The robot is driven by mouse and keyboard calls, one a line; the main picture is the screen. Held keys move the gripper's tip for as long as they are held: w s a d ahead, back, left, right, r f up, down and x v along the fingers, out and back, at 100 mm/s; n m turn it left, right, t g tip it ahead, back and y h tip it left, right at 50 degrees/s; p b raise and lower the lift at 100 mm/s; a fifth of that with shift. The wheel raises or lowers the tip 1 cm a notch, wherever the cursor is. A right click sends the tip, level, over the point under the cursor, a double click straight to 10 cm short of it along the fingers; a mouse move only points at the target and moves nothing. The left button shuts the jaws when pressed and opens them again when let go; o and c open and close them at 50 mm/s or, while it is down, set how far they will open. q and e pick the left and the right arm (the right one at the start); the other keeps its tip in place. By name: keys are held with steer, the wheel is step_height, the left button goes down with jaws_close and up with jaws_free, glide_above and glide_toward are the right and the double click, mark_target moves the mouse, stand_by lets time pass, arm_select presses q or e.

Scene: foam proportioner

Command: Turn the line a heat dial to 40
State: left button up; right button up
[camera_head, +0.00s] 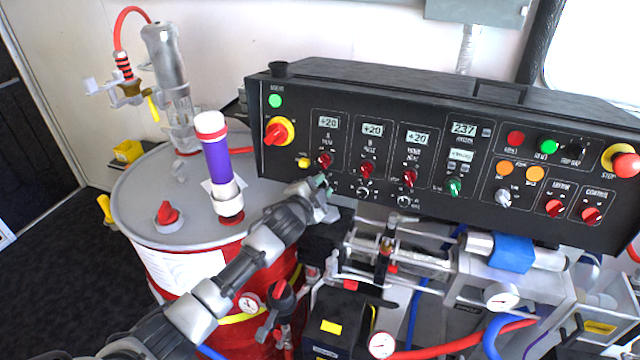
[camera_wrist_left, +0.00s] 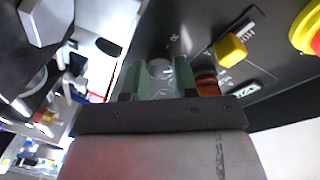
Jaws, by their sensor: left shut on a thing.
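The line A heat dial (camera_wrist_left: 160,69) is a small round grey knob on the black control panel (camera_head: 290,180). In the left wrist view it sits between the two green fingertips of my left gripper (camera_wrist_left: 159,80), which is shut on it. In the head view my left gripper (camera_head: 325,186) is at the panel's lower left, below the red line A knob (camera_head: 325,160), and covers the dial. The line A display (camera_head: 329,122) reads +20. The dial's pointer and scale cannot be read. My right gripper is not in view.
Similar dials sit to the right under line B (camera_head: 363,192) and hose heat (camera_head: 404,201). A yellow button (camera_head: 304,162) and a red-yellow main switch (camera_head: 279,132) are close on the left. A drum (camera_head: 150,205) with a purple pump stands left; hoses and gauges lie below.

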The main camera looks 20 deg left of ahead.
arm_select(q)
steer(key=shift+m, duration=0.4)
steer(key=o, duration=0.9)
steer(key=shift+o, duration=0.2)
steer(key=shift+s, duration=0.1)
steer(key=b+v, duration=0.1)
steer(key=v, duration=0.9)
steer(key=shift+s+b, duration=0.3)
steer(key=shift+b, duration=0.1)
steer(key=shift+a, duration=0.1)
